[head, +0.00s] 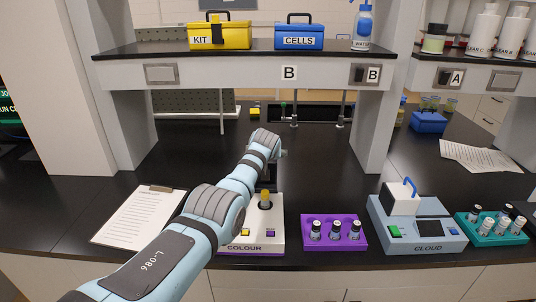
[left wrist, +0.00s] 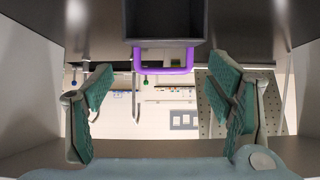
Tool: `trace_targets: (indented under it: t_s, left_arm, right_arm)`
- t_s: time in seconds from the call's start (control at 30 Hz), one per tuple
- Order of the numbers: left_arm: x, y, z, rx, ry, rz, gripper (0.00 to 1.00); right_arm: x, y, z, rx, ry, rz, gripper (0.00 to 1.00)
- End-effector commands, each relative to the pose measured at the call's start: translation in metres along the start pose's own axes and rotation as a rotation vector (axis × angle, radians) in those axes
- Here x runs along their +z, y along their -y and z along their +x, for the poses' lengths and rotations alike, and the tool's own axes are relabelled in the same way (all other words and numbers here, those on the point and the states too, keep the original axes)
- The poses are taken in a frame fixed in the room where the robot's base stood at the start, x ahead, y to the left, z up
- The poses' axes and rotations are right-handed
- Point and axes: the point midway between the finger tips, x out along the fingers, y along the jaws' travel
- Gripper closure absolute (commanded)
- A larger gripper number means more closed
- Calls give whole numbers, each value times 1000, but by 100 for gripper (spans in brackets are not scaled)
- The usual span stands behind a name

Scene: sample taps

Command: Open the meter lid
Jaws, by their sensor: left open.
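The white COLOUR meter (head: 268,236) stands near the bench's front edge, partly behind my left arm. A dark part (head: 267,176) shows behind that piece, mostly hidden by my arm. In the left wrist view a dark box-like part (left wrist: 165,22) with a purple handle (left wrist: 165,69) hangs in from the top. I take it for the meter's lid; its angle is unclear. My left gripper (left wrist: 165,105) is open and empty, its fingers on either side of the handle, not touching it. My right gripper is out of view.
A purple rack (head: 334,237) of dark-capped vials and the CLOUD meter (head: 424,238) stand to the right, with a teal rack (head: 492,237) beyond. A clipboard (head: 138,216) lies left. The shelf (head: 240,74) spans above.

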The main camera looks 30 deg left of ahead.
Motion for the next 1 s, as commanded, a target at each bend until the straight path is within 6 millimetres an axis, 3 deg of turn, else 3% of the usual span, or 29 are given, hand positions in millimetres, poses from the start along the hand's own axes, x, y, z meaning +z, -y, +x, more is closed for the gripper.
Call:
trace_targets:
  t_s: [0.17,0.33,0.7,1.0]
  left_arm:
    - [-1,0,-5,-2,-2,-1,26]
    - [1,-2,-25,3,-3,2,26]
    - [0,-5,-110,3,-1,4,26]
    - [0,-5,-120,3,1,3,26]
  right_arm:
    - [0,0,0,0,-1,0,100]
    - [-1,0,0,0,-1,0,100]
    - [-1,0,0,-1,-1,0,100]
    - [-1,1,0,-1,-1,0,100]
